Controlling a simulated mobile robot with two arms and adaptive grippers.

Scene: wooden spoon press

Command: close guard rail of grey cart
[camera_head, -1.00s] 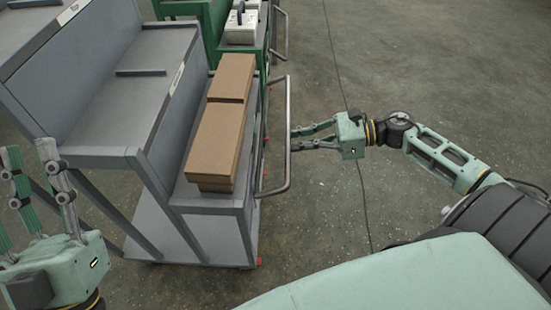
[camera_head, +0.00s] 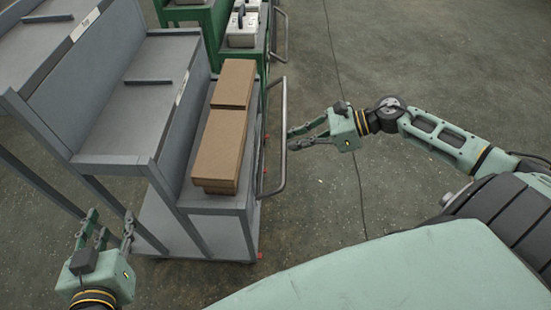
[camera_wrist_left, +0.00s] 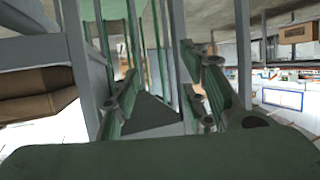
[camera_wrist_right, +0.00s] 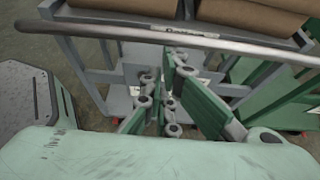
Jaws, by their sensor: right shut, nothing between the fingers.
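The grey cart (camera_head: 215,203) stands at the left with sloping shelves above a low deck. Its guard rail (camera_head: 284,150), a bent grey tube, runs along the deck's right side. The rail also crosses the top of the right wrist view (camera_wrist_right: 170,35). My right gripper (camera_head: 291,139) is shut and empty, with its fingertips close beside the outer side of the rail; whether they touch it I cannot tell. My left gripper (camera_head: 108,228) is open and empty at the cart's near left side. Its spread fingers also show in the left wrist view (camera_wrist_left: 165,105), with grey posts close by.
Stacked brown boxes (camera_head: 221,140) lie on the cart's deck, inside the rail. A green cart (camera_head: 205,20) with white containers (camera_head: 243,28) stands directly behind. The floor to the right is open.

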